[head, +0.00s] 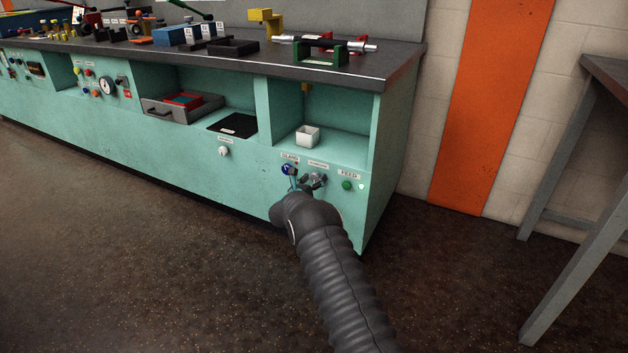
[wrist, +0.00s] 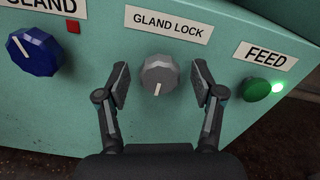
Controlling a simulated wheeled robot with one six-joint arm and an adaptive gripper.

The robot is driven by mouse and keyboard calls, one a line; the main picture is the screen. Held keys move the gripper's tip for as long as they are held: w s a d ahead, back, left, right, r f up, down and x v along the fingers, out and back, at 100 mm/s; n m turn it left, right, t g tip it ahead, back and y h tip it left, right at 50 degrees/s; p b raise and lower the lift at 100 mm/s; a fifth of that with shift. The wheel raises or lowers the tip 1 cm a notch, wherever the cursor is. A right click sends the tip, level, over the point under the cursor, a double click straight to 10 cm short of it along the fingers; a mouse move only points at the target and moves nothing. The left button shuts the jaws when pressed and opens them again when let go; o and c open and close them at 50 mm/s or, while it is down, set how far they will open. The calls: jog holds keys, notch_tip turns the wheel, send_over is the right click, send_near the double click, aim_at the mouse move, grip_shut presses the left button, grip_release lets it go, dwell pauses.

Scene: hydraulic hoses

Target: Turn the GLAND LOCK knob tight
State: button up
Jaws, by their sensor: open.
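The GLAND LOCK knob (wrist: 159,75) is a round grey knob with a white pointer line, on the teal panel under its white label (wrist: 168,24). In the wrist view the pointer line points down. My gripper (wrist: 161,85) is open, with one finger on each side of the knob. A gap shows between the knob and each finger, wider on the right. In the head view my gripper (head: 309,184) is at the bench's lower right front panel, and it and the arm partly hide the knob there.
A white box (head: 307,137) sits on the shelf above.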

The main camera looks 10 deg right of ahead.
jog(key=c, duration=1.1)
jog(key=shift+c, duration=0.2)
